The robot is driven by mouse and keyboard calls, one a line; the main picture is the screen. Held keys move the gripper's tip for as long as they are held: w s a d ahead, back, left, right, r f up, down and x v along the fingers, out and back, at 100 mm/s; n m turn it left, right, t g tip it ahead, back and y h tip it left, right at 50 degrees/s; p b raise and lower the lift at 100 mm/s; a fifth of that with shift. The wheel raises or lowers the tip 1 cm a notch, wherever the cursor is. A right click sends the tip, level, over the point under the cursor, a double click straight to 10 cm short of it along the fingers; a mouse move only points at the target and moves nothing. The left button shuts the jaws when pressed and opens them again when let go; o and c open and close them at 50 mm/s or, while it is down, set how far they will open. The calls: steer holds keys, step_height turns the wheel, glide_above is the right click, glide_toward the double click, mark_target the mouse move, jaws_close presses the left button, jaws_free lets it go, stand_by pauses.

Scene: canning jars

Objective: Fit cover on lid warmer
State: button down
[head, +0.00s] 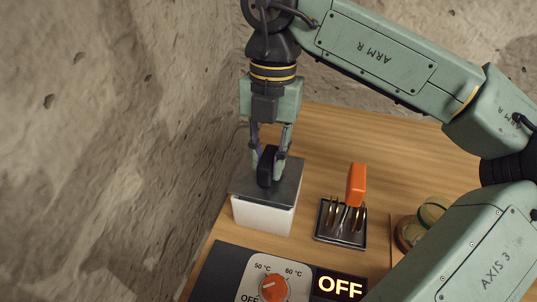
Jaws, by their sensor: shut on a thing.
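My gripper (270,152) points down at the left of the table, its fingers shut on the black handle (266,172) of a dark grey flat cover (287,190). The cover is right over a white box (262,216), which I take to be the lid warmer. The cover looks level and roughly lined up with the box walls. It hides the box opening. I cannot tell whether the cover rests fully on the rim or sits slightly above it.
A dark rack (341,237) with several gold lids and an orange-handled tool (356,185) stands right of the box. A glass jar (409,231) is partly behind my arm. A control panel with an orange dial (274,288) and "OFF" display (340,286) is in front. A rough stone wall is left.

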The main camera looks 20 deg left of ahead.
steer(key=shift+f+b, duration=0.75)
steer(key=shift+f, duration=0.05)
stand_by(0.7)
steer(key=c, duration=1.3)
jaws_free()
steer(key=r, duration=0.4)
steer(key=w+r, duration=0.1)
steer(key=r, duration=0.7)
steer(key=shift+w, duration=0.4)
